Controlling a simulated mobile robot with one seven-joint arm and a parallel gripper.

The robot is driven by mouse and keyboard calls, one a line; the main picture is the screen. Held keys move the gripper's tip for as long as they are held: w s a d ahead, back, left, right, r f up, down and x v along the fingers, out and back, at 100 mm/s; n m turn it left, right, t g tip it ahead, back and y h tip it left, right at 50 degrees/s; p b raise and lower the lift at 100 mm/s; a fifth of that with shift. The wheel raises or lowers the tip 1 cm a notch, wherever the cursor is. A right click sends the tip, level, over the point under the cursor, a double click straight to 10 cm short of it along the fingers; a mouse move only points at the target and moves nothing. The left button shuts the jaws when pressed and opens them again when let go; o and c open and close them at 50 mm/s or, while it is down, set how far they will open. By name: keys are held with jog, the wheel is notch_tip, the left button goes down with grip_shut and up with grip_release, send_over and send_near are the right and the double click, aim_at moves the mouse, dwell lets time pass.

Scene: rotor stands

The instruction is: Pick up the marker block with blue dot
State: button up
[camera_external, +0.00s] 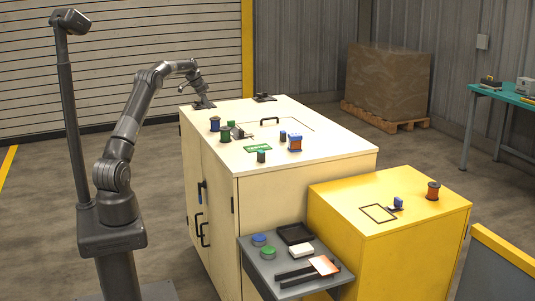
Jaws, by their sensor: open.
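My gripper (206,91) hangs at the far left corner of the cream cabinet top (335,155), close above a dark stand (203,104). It is open; its fingers are tiny here, and nothing shows held in it. No marker block with a blue dot can be made out for sure. Two small dark blocks stand on the cream top: one with a bluish upper part (283,136) and one with a greenish top (261,156) near the front edge. Any dot on them is too small to tell.
Blue (215,124) and green (225,137) spools and an orange-blue piece (295,143) stand on the cream top. A lower yellow cabinet (335,205) holds a blue piece (398,201) and a reddish spool (433,191). A grey shelf (257,261) carries discs and trays.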

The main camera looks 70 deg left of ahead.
jog(key=x, duration=0.8)
jog(key=shift+w+d+r, duration=0.15)
jog(key=shift+d, duration=0.05)
jog(key=c, duration=1.1)
jog(key=shift+o, duration=0.2)
